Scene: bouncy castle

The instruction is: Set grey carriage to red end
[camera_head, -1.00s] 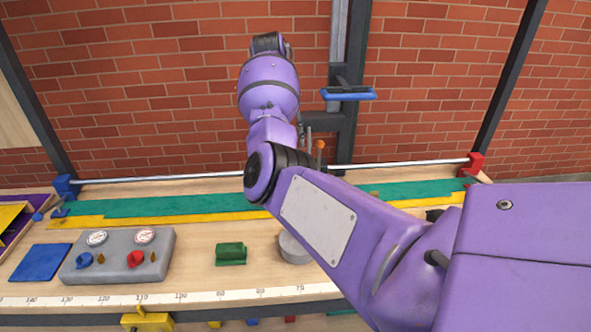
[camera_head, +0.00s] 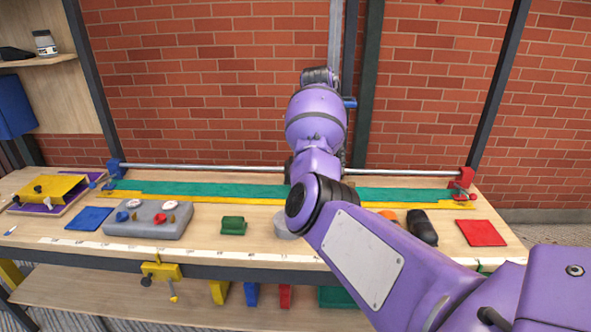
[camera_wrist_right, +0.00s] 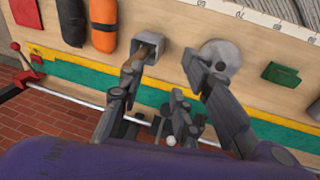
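A metal rail (camera_head: 215,168) runs along the back of the bench, with a blue end block (camera_head: 114,169) at left and a red end block (camera_head: 465,178) at right. In the right wrist view the red end (camera_wrist_right: 28,78) is at the left. Dark grey parts (camera_wrist_right: 180,115), possibly the grey carriage, stand at the rail between my right gripper's fingers; I cannot tell its outline. My right gripper (camera_wrist_right: 168,68) has its fingers spread; I see no clear grip. In the head view my right arm hides the carriage and this gripper. My left gripper is not in view.
Teal and yellow strips (camera_head: 240,190) lie before the rail. On the bench are a grey gauge box (camera_head: 150,222), a green block (camera_head: 232,226), a grey disc (camera_head: 286,223), a dark roll (camera_head: 422,228) and a red pad (camera_head: 481,233). A brick wall (camera_head: 220,80) stands behind.

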